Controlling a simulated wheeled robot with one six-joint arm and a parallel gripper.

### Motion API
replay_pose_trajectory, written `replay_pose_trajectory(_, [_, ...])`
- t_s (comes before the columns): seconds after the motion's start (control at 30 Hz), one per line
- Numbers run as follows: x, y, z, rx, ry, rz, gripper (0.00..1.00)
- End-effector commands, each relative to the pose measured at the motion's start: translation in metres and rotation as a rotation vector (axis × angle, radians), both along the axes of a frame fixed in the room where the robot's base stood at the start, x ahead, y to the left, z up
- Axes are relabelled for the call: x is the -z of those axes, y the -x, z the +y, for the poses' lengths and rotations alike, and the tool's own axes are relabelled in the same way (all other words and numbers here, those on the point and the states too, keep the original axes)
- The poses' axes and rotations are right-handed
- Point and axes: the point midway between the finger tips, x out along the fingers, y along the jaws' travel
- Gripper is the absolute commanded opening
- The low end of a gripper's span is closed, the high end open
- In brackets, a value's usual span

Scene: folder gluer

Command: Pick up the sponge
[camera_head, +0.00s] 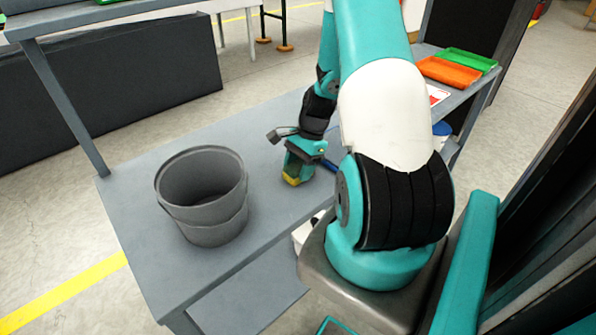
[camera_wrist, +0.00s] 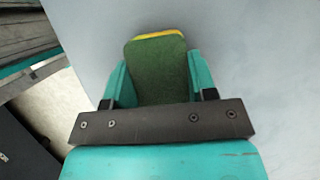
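The sponge (camera_wrist: 157,72) is green with a yellow layer at its far edge. In the wrist view it sits between the two teal fingers of my gripper (camera_wrist: 158,62), which press against both its sides with no clear gap. In the head view my gripper (camera_head: 299,165) points down over the grey table (camera_head: 130,200), and the yellow part of the sponge (camera_head: 291,180) shows at the fingertips. The sponge is at or just above the table top; I cannot tell whether it touches. My arm hides part of the table on the right.
A grey bucket (camera_head: 203,195) stands on the table left of my gripper. An orange tray (camera_head: 448,72) and a green tray (camera_head: 466,60) lie at the back right. The table between the bucket and the left edge is clear.

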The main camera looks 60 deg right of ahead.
Motion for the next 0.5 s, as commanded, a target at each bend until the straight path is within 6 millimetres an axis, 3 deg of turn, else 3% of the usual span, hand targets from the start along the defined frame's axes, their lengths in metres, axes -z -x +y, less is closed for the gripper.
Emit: replay_pose_trajectory(0.5, [-0.01, 0.0, -0.001, -0.001, 0.001, -0.001, 0.3])
